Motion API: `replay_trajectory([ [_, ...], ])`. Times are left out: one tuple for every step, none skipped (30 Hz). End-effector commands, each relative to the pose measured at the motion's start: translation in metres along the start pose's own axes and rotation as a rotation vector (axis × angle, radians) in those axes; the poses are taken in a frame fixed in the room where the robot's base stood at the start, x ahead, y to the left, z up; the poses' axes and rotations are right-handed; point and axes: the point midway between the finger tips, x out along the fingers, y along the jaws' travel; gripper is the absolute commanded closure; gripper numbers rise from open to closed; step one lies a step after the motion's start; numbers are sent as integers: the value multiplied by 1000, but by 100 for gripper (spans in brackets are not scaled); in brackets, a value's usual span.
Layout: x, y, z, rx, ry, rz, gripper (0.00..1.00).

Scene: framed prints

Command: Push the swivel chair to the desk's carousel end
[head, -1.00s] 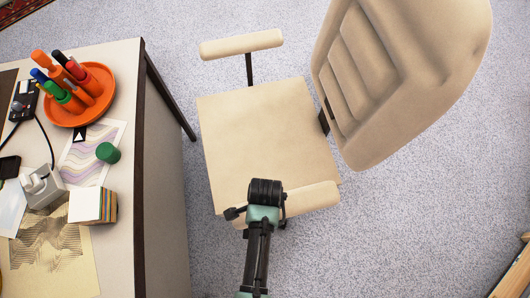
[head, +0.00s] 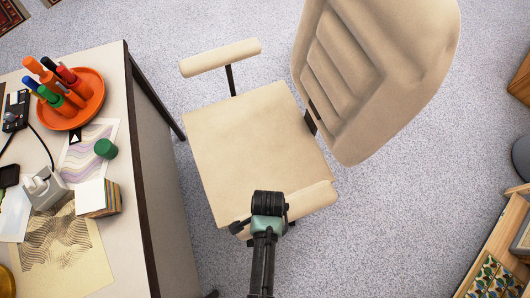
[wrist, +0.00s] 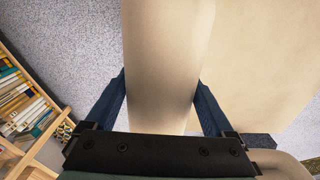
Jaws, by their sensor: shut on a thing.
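The beige swivel chair (head: 255,150) stands on the carpet to the right of the desk (head: 158,235), its backrest (head: 378,75) on the right side. The orange carousel (head: 72,108) with pens and markers sits at the desk's far end. My gripper (head: 262,228) is at the chair's near armrest (head: 308,207). In the wrist view, its two dark fingers (wrist: 160,95) are shut on the armrest (wrist: 160,60), one on each side. The chair's base is hidden beneath the seat.
On the desk are a green cap-like piece (head: 105,148), a block of note paper (head: 97,198) and printed sheets (head: 65,245). A wooden shelf (head: 495,245) stands at lower right; books (wrist: 22,100) show in the wrist view. Carpet beyond the chair is clear.

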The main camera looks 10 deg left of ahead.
Motion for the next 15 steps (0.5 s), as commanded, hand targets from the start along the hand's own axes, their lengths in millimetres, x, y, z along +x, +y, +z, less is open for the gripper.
replay_trajectory([
  [1, 6, -2, 18, -1, 13, 100],
  [1, 6, -2, 18, -1, 13, 100],
  [1, 5, -2, 18, 0, 13, 100],
  [1, 5, -2, 18, 0, 13, 100],
  [1, 5, -2, 18, 0, 13, 100],
  [1, 5, -2, 18, 1, 12, 11],
  [1, 5, -3, 17, 1, 12, 5],
  [1, 5, -3, 17, 1, 12, 0],
  [1, 4, -3, 15, 2, 11, 0],
  [1, 4, -2, 14, 2, 10, 0],
  [1, 4, -2, 13, 2, 9, 0],
  [0, 3, -2, 11, 2, 8, 0],
  [0, 3, -2, 10, 2, 7, 0],
  [0, 2, -2, 9, 2, 6, 0],
  [-1, 2, -2, 8, 2, 5, 0],
])
